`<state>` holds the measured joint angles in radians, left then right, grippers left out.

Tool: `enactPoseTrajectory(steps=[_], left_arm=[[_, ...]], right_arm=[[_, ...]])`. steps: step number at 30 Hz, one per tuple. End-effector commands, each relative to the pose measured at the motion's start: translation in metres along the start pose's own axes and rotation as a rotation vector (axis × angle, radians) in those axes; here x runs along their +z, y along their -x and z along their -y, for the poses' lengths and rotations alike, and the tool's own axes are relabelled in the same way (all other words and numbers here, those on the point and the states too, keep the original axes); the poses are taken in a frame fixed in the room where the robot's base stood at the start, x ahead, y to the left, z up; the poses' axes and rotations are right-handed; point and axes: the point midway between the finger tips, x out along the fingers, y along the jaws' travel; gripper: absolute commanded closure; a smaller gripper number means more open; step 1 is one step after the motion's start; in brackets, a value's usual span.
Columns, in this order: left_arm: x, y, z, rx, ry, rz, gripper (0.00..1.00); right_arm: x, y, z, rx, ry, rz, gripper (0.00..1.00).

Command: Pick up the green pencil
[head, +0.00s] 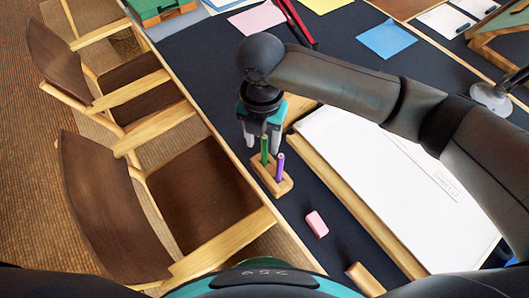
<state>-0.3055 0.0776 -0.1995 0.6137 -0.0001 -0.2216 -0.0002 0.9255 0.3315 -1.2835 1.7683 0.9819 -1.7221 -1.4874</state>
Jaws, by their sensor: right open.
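The green pencil (264,151) stands upright in a small wooden holder block (272,187) on the dark desk top. A purple pencil (280,167) stands in the same block, just right of it and nearer to me. My right gripper (262,144) points down at the block, open. In the picture, the top of the green pencil lies between its two light fingertips. I cannot tell whether either finger touches it. My left gripper is not in view.
A pink eraser (317,224) and a wooden piece (365,279) lie on the desk nearer me. A drafting board with white paper (385,190) stands right of the block. Chairs (105,205) line the desk's left edge.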

Motion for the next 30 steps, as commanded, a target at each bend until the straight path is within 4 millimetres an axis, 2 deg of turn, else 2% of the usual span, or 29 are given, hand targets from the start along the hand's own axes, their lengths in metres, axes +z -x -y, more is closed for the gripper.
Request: enactPoseTrajectory(steps=[8,16,24,30], left_arm=[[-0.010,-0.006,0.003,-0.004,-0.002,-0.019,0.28],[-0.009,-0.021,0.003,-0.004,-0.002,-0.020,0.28],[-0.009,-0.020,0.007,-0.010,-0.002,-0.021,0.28],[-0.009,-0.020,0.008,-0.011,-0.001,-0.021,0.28]], right_arm=[[0.001,-0.017,0.000,0.000,-0.001,0.000,0.46],[0.004,-0.057,0.003,-0.001,-0.001,-0.001,0.46],[0.005,-0.061,0.002,0.002,0.001,0.002,0.46],[0.005,-0.061,0.002,0.002,0.001,0.002,0.68]])
